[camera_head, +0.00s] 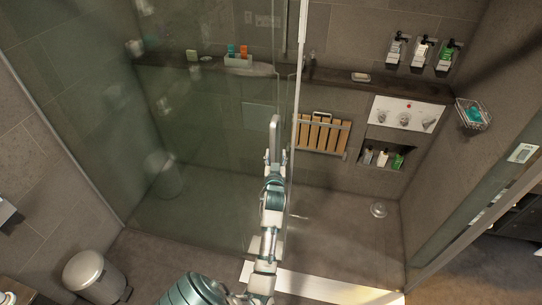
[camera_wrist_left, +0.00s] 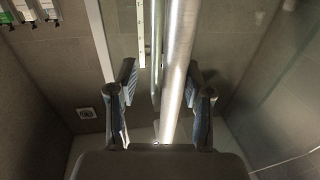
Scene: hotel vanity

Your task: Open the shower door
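The shower door (camera_head: 215,150) is a tall greenish glass panel with a pale vertical edge near the middle of the head view. Its upright metal handle (camera_head: 274,133) stands near that edge. My left gripper (camera_head: 276,158) is at the handle. In the left wrist view the gripper (camera_wrist_left: 162,75) has its two fingers apart, and the shiny handle bar (camera_wrist_left: 180,60) runs up between them, closer to the right finger. I see no clear finger contact on the bar. To the right of the door edge the shower interior shows more clearly. My right gripper is not in view.
A pale threshold strip (camera_head: 318,284) lies on the floor at the shower front. A metal bin (camera_head: 92,276) stands at lower left. Inside the shower are a wooden slatted folding seat (camera_head: 321,134), bottles and a wire basket (camera_head: 472,113). Another glass panel (camera_head: 470,215) stands at right.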

